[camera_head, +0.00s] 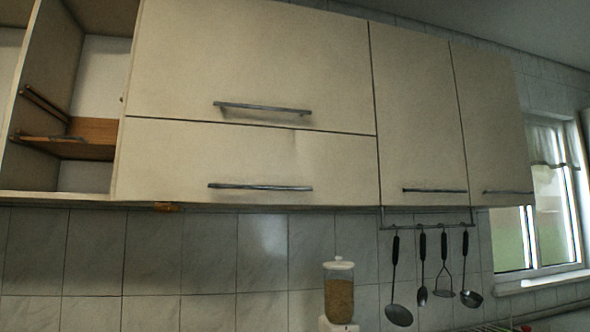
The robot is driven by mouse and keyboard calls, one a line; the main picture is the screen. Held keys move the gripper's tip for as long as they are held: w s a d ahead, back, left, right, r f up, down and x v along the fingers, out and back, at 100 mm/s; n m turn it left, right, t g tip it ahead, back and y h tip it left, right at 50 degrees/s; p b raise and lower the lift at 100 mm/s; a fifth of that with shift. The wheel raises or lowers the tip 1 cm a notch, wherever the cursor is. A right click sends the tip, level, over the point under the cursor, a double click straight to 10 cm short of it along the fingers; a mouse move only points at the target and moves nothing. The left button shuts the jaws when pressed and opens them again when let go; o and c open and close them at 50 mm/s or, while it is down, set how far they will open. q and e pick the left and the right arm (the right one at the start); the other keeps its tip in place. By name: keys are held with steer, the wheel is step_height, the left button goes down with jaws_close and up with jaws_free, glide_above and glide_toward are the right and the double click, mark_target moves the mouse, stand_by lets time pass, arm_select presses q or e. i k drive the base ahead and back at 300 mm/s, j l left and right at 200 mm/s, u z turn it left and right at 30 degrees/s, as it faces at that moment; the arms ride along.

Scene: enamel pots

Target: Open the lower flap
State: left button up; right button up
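The lower flap (245,160) is a wide cream cabinet front, closed, below an upper flap of like width. Its thin metal bar handle (260,187) runs level near its bottom edge. The upper flap (260,60) is also closed and has its own bar handle (262,108). Neither of my grippers shows in the head view.
An open shelf unit (70,110) stands at the left. Two closed tall doors (415,120) (490,125) are at the right. Below hang several utensils (398,315) from a rail (430,224). A dispenser (339,295) stands below the flap. A window (540,210) is far right.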

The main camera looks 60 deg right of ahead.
mark_target(161, 160)
steer(key=z, duration=1.35)
